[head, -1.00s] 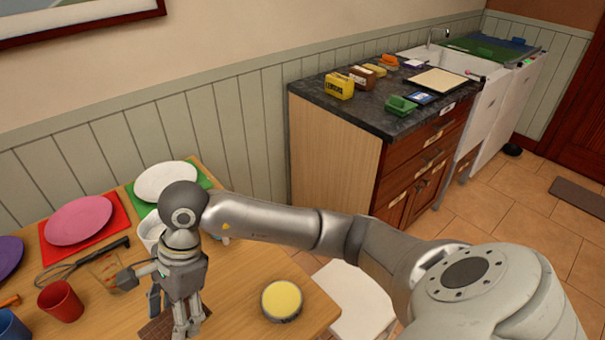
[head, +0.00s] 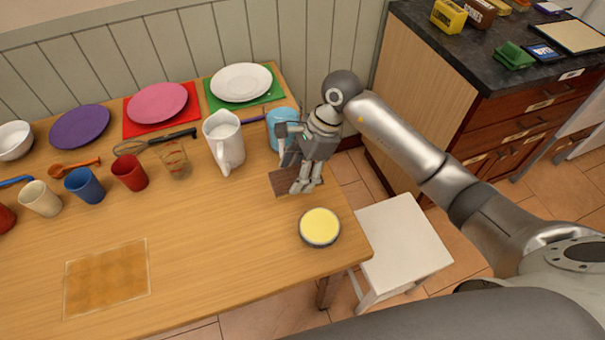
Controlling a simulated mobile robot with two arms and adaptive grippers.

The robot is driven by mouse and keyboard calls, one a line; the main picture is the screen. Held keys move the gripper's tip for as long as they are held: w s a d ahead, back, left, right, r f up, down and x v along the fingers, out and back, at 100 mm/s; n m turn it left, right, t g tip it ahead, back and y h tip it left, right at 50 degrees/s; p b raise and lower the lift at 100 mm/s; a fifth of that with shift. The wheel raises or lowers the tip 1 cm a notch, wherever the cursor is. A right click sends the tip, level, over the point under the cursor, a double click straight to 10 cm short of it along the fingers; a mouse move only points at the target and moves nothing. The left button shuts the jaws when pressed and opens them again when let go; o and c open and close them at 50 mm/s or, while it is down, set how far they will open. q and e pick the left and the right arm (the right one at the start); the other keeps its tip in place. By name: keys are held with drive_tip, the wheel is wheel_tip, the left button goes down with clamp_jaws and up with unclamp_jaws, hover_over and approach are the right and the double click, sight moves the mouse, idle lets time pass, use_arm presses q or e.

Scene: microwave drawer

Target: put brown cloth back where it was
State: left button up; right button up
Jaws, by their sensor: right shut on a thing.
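My right gripper (head: 304,187) points down at the right end of the wooden table, shut on a dark brown cloth (head: 284,183). The cloth looks flat and shows to the left of the fingers; the rest is hidden behind them. I cannot tell whether it touches the tabletop. A flat orange-brown square (head: 106,277) lies on the table at the lower left. My left gripper is not in view.
A yellow-topped round tin (head: 320,227) stands just in front of my right gripper. A white pitcher (head: 224,140) and a blue container (head: 281,127) are close behind it. Cups and plates line the back. The table's (head: 200,250) front middle is clear. A white stool (head: 403,240) stands to the right.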

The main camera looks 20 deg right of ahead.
drive_tip(key=w+f, duration=0.1)
drive_tip(key=w+d+f, duration=0.1)
drive_tip(key=f, duration=0.1)
drive_tip(key=shift+w+d, duration=0.1)
drive_tip(key=shift+d, duration=0.1)
drive_tip(key=shift+w+d+f, duration=0.2)
drive_tip(key=shift+f, duration=0.15)
wheel_tip(320, 180, down, 3)
drive_tip(key=shift+w+p, duration=0.1)
drive_tip(key=shift+p, duration=0.7)
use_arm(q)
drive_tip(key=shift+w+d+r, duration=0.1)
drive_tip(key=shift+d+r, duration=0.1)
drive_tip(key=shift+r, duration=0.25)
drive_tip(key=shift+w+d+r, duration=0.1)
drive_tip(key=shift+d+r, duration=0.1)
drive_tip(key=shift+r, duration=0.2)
use_arm(e)
drive_tip(key=shift+f, duration=0.15)
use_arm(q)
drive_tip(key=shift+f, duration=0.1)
use_arm(e)
drive_tip(key=shift+f, duration=0.1)
drive_tip(key=shift+d+f+b, duration=0.1)
drive_tip(key=shift+f+b, duration=0.05)
drive_tip(key=shift+b, duration=0.2)
drive_tip(key=o, duration=0.9)
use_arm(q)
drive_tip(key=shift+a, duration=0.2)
